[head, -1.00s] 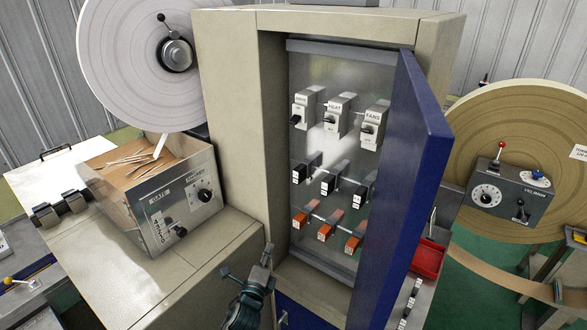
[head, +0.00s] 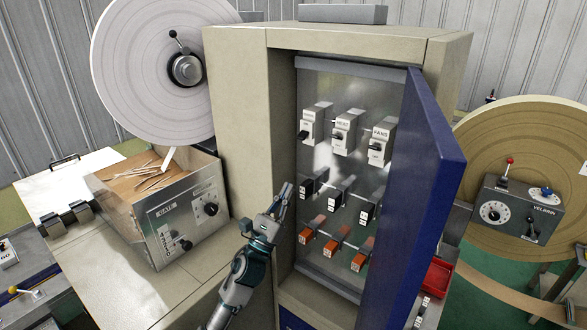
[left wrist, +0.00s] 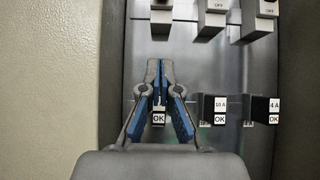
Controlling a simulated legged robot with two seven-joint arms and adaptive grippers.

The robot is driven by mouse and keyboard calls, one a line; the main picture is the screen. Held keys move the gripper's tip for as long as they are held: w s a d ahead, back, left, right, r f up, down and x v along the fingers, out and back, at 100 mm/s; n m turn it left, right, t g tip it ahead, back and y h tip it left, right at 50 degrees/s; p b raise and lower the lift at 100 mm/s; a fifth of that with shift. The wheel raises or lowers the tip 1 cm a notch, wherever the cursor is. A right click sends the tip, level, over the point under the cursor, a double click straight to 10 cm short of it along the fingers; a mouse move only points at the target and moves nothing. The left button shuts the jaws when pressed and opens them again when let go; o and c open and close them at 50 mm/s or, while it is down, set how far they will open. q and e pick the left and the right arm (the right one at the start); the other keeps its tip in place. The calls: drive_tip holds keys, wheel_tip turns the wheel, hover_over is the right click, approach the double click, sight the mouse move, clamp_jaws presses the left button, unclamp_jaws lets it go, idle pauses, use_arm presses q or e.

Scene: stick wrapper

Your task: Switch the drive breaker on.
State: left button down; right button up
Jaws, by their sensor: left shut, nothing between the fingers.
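The drive breaker (head: 311,124) is the leftmost of three white breakers in the top row inside the open cabinet (head: 357,80). Its black lever (head: 303,135) sticks out toward me; whether it is on or off I cannot tell. In the left wrist view the breaker's lower part (left wrist: 160,14) shows at the top edge, straight beyond the fingertips. My left gripper (head: 285,190) is shut and empty, at the cabinet's left opening edge, below the drive breaker and apart from it. It also shows in the left wrist view (left wrist: 160,68). My right gripper is not in view.
The heat breaker (head: 344,132) and fans breaker (head: 380,142) stand to the right. Black blocks (head: 337,198) and orange blocks (head: 333,247) fill lower rows. The blue door (head: 432,170) stands open on the right. The cabinet's beige left wall (left wrist: 45,80) is close beside the gripper.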

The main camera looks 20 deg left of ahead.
sight(303, 135)
use_arm(q)
drive_tip(key=w+d+r+p, duration=0.1)
drive_tip(key=w+r+p, duration=0.3)
drive_tip(key=r, duration=0.5)
drive_tip(key=shift+w+d+r, duration=0.35)
drive_tip(key=shift+r, duration=0.05)
drive_tip(key=shift+s+r, duration=0.1)
drive_tip(key=shift+s, duration=0.05)
